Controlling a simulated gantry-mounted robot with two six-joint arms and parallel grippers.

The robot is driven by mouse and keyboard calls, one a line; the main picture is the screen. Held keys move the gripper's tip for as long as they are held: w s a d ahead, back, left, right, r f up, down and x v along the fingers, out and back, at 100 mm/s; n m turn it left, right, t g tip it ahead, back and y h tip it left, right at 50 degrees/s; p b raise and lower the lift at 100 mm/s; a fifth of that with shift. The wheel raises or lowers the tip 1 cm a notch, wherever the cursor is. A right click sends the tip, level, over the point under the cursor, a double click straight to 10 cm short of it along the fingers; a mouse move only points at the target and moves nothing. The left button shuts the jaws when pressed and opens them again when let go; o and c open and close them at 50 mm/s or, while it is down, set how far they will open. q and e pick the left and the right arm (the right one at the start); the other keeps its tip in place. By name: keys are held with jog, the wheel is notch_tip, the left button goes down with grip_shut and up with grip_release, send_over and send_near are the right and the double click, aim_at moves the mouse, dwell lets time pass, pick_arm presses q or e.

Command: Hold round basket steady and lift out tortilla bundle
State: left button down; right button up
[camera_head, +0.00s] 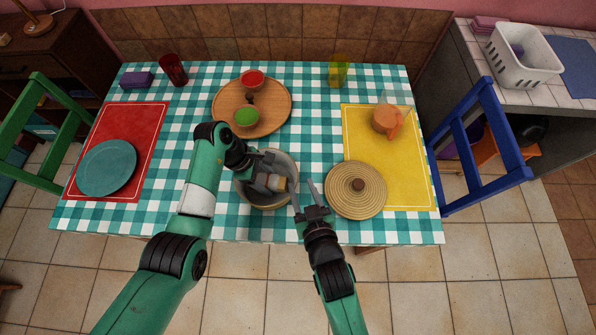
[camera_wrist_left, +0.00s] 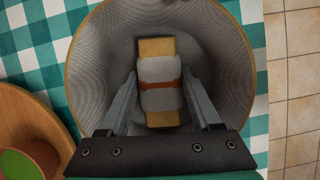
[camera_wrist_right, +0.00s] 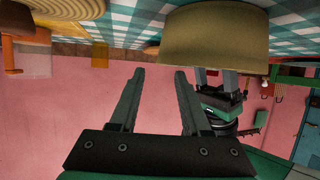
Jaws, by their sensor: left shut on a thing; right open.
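The round basket (camera_head: 286,163) stands near the table's front edge, with a grey inside and a tan rim. The tortilla bundle (camera_head: 277,184), wrapped in pale cloth with a brown band, is inside it. It also shows in the left wrist view (camera_wrist_left: 160,92), between my fingers. My left gripper (camera_head: 265,176) reaches down into the basket and is shut on the bundle. My right gripper (camera_head: 312,199) is open and empty, just right of the basket and apart from it. The basket's outer wall (camera_wrist_right: 213,40) shows in the right wrist view.
A round woven lid (camera_head: 357,190) lies right of my right gripper, partly on a yellow mat (camera_head: 413,190). A wooden tray (camera_head: 280,112) with two small bowls is behind the basket. A teal plate (camera_head: 107,168) lies at the left on a red mat.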

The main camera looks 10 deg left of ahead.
aim_at(296, 172)
jog(key=x, duration=0.8)
jog(key=shift+r, duration=0.1)
grip_shut()
dwell(2.2)
pick_arm(q)
jog(key=shift+r, duration=4.7)
pick_arm(e)
jog(key=shift+s, duration=0.1)
jog(key=o, duration=0.8)
grip_release()
